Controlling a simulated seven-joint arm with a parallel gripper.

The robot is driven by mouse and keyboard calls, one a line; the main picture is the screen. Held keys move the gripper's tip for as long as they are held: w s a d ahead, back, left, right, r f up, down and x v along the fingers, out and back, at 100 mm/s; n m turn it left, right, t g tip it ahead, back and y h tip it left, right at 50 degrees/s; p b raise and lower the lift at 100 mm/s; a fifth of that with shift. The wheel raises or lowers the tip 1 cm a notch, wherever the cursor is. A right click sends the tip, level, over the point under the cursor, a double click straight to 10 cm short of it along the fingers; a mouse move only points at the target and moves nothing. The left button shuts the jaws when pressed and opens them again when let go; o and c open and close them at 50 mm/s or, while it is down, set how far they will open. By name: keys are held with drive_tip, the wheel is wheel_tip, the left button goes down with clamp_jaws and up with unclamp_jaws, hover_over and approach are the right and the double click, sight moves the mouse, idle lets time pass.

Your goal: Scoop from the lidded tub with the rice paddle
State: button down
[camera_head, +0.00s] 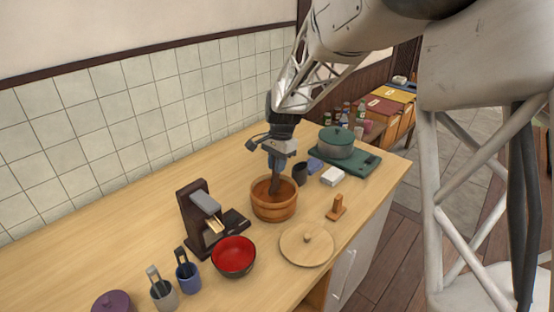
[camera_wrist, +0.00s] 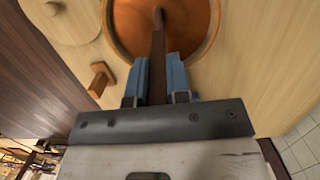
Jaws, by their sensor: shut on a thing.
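The wooden tub (camera_head: 274,210) stands uncovered near the middle of the counter. Its round wooden lid (camera_head: 306,250) with a knob lies flat on the counter in front of it. My gripper (camera_head: 277,168) is above the tub, pointing down. In the wrist view my gripper (camera_wrist: 157,85) is shut on the dark brown handle of the rice paddle (camera_wrist: 158,50). The tub's inside looks brown.
A red bowl (camera_head: 234,252), a dark stand (camera_head: 197,215) and two cups with handles are left of the tub. A dark cup (camera_head: 300,173), a white block (camera_head: 332,176) and a green pot (camera_head: 337,142) are right. A small wooden stand (camera_head: 337,208) sits near the front edge.

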drive_tip(key=shift+f, duration=1.35)
drive_tip(key=shift+s+a, duration=0.1)
drive_tip(key=shift+w+d, duration=0.2)
idle(0.5)
drive_tip(key=shift+s+a, duration=0.1)
idle(0.8)
drive_tip(key=shift+r, duration=0.15)
idle(0.4)
drive_tip(key=shift+r, duration=4.9)
